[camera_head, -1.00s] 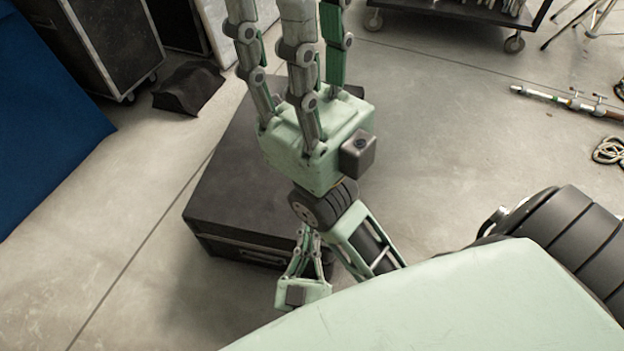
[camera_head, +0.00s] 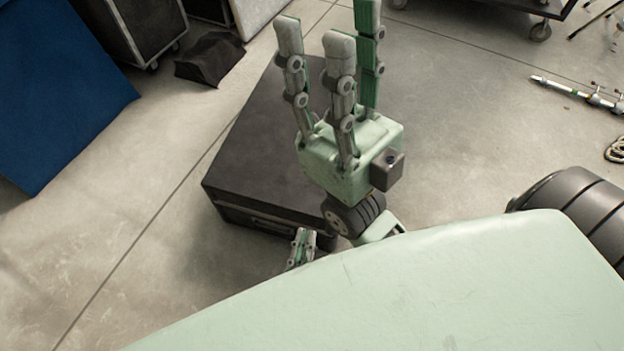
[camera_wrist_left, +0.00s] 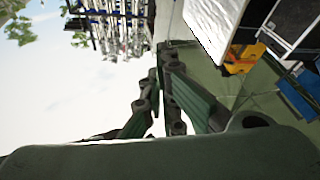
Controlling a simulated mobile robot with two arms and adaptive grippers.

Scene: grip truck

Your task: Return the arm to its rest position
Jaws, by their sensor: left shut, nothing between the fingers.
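My left gripper (camera_head: 328,36) is in the middle of the head view, its pale green palm low and its grey-green fingers pointing up the picture. It is shut and holds nothing. In the left wrist view its fingers (camera_wrist_left: 166,52) come together near the middle. My right gripper (camera_head: 302,246) shows only as small fingers at the edge of my pale green body, which hides the rest. Whether it is open or shut cannot be told.
A dark flat case (camera_head: 262,140) lies on the concrete floor behind and below my left gripper. A blue panel (camera_head: 55,90) and a black wheeled case (camera_head: 140,28) stand at the left. Open floor (camera_head: 470,110) lies to the right, with a pole (camera_head: 575,93) beyond.

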